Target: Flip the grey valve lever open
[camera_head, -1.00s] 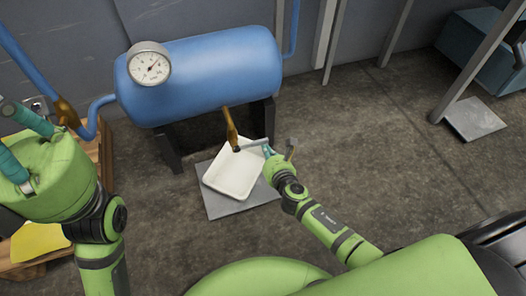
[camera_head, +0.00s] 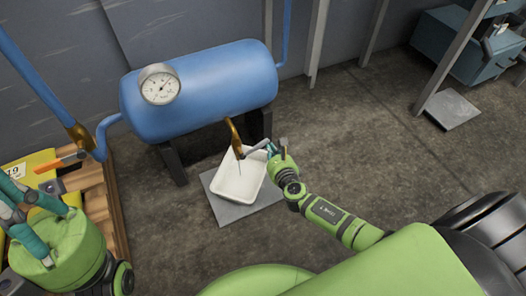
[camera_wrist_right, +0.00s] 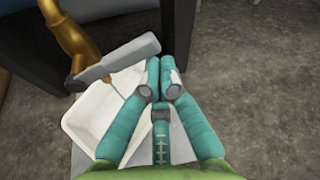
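The grey valve lever (camera_head: 256,147) sticks out from the brass valve (camera_head: 236,136) under the blue tank (camera_head: 205,90). In the right wrist view the lever (camera_wrist_right: 125,57) runs from the brass fitting (camera_wrist_right: 73,38) up to the right. My right gripper (camera_head: 272,149) is at the lever's free end. In the wrist view its teal fingertips (camera_wrist_right: 160,62) are together with nothing visible between them, close beside the lever's end; contact is unclear. A thin dark line hangs below the valve over the white pan (camera_head: 226,183). My left gripper (camera_head: 22,203) is at the far left, its fingers partly seen.
The white pan stands on a grey plate (camera_head: 232,212) on the floor. A gauge (camera_head: 159,85) is on the tank.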

